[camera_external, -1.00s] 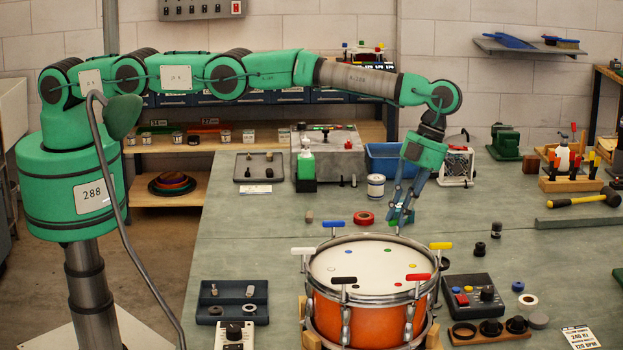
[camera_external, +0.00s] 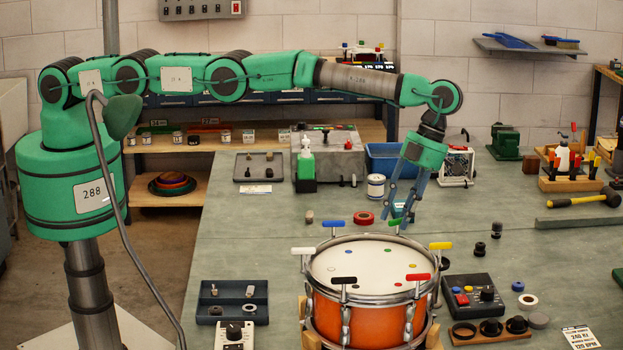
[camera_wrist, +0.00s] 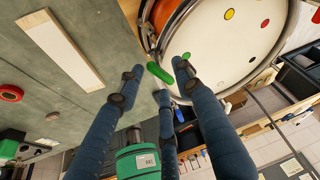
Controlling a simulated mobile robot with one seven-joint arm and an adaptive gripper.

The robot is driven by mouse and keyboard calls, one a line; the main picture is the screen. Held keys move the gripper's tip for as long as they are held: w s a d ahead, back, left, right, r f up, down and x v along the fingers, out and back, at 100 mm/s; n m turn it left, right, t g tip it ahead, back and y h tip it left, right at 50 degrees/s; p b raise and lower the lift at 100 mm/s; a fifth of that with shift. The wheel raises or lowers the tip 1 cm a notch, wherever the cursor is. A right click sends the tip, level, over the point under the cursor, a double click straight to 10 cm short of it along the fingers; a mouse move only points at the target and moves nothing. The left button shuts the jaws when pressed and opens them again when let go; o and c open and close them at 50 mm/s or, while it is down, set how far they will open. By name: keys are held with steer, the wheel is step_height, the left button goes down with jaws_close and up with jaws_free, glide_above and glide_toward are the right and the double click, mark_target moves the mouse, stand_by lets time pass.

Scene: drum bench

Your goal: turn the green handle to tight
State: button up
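The orange drum (camera_external: 358,320) with a white head stands on the bench. Coloured T-handles ring its rim. The green handle (camera_wrist: 159,72) lies at the drum's rim in the wrist view, beside a green dot (camera_wrist: 186,57) on the head. In the outside view the green handle (camera_external: 396,222) is at the back of the drum, partly hidden by my fingers. My gripper (camera_external: 403,214) points down over it. In the wrist view my gripper (camera_wrist: 158,82) has its blue fingers spread around the green handle, with visible gaps between fingers and handle.
White (camera_external: 303,251), blue (camera_external: 333,223), yellow (camera_external: 441,246), red (camera_external: 418,277) and black (camera_external: 343,280) handles stand up around the rim. A red ring (camera_external: 364,218) lies behind the drum. A control box (camera_external: 474,294) stands right of it.

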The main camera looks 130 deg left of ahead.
steer(key=shift+s+f+n+t+h+b, duration=0.1)
steer(key=shift+n+t+h+b, duration=0.25)
steer(key=shift+n+b, duration=1.35)
steer(key=shift+t+b, duration=0.25)
steer(key=shift+b, duration=0.9)
